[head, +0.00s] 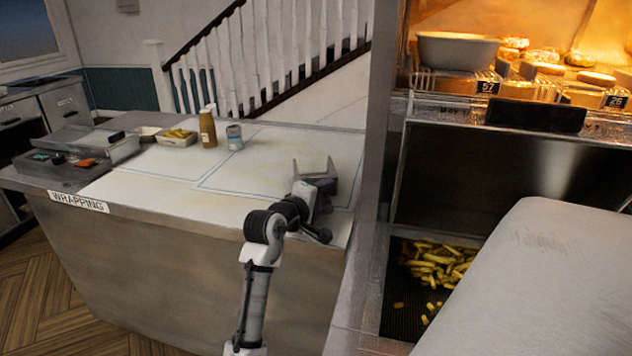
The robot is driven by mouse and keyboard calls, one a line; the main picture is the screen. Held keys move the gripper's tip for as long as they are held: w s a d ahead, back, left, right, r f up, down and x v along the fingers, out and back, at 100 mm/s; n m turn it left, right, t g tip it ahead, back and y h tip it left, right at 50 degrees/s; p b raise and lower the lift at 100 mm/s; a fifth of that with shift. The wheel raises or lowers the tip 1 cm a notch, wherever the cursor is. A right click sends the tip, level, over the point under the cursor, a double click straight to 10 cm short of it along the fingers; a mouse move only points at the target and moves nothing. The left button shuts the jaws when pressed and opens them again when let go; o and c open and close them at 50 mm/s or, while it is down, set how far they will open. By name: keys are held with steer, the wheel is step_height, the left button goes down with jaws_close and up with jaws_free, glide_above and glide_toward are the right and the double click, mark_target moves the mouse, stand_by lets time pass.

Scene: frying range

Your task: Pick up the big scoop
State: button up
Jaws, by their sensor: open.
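I cannot make out a big scoop in the head view. My gripper (314,166) is above or at the right end of the wrapping counter (120,195), with its two grey fingers spread apart and nothing visible between them. My arm reaches up to it from the bottom of the picture. Whether the fingers touch the counter top is unclear. Loose fries (435,262) lie in a dark bin at the lower right, well to the right of my gripper. A large pale shape of my own body hides part of that bin.
A metal upright (378,120) separates the counter from the lit shelf holding a grey pan (456,50).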

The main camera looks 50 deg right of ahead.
jaws_close()
stand_by(0.3)
steer(key=shift+r, duration=0.1)
